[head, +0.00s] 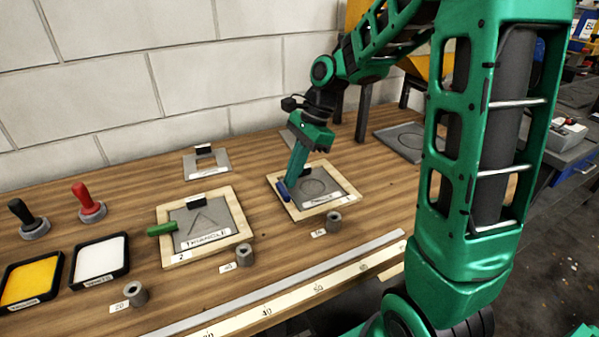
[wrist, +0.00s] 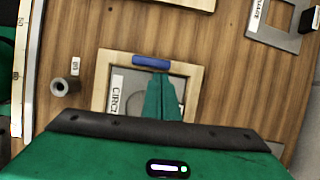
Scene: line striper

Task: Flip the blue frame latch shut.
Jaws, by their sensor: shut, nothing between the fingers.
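The blue latch (head: 283,191) lies along the left border of the right-hand wooden frame (head: 312,210), roughly parallel to that edge. In the wrist view the blue latch (wrist: 151,61) shows along the frame's upper border. The frame holds a grey stencil plate (head: 335,190) with a circle cut-out, its label partly readable in the wrist view. My gripper (head: 291,180) points down at the latch with its fingers shut and empty. In the wrist view my gripper's fingertips (wrist: 162,76) are just beside the latch; I cannot tell whether they touch it. The fingers hide part of the plate.
A second wooden frame (head: 170,258) with a triangle plate and a green latch (head: 161,230) is to the left. Small grey cylinders (head: 333,221) stand near the front. A loose stencil plate (head: 206,164) lies behind. Ink pads and stamps are at the far left.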

